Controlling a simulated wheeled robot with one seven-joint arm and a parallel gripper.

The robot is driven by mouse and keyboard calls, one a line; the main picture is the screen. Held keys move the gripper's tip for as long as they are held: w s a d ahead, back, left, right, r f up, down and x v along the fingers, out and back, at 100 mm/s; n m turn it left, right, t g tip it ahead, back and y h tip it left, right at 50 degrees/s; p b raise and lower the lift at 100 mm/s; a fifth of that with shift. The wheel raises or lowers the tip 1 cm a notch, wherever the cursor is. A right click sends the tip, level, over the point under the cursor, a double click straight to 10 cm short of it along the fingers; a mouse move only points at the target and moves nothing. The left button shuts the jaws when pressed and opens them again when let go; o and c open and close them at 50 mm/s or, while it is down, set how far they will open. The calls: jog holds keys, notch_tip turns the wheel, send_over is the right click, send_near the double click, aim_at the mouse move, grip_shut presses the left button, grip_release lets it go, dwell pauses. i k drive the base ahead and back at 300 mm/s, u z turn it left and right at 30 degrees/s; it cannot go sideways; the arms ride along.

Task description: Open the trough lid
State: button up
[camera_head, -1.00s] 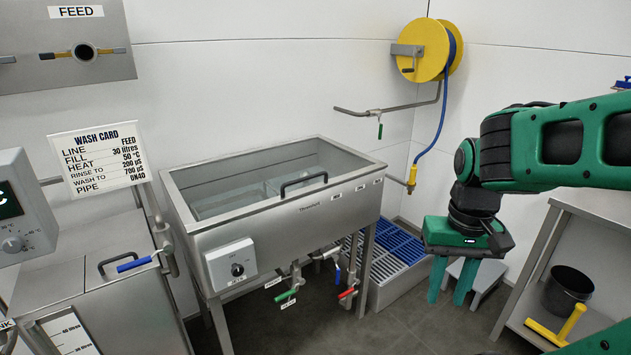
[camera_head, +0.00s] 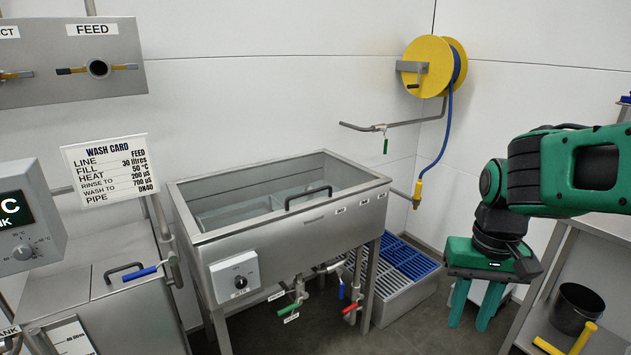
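The steel trough (camera_head: 215,245) stands on legs left of centre in the head view. Its top has a see-through lid (camera_head: 255,195) that appears to lie flat and closed, with the basin showing through it. A black bar handle (camera_head: 308,197) sits near the lid's front right edge. My gripper (camera_head: 471,320) hangs at the right, well away from the trough, its two green fingers pointing down and apart. Nothing shows between the fingers.
Taps with green, blue and red handles (camera_head: 350,308) hang under the trough. A blue-grated floor box (camera_head: 405,270) stands right of it. A hose reel (camera_head: 428,68) and swing pipe (camera_head: 400,124) are behind. A tank with a handle (camera_head: 120,300) stands at left, a shelf with a black bucket (camera_head: 577,305) at right.

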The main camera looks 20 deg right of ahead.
aim_at(195, 235)
jog(key=z, duration=0.1)
jog(key=i, duration=0.9)
jog(key=z, duration=0.05)
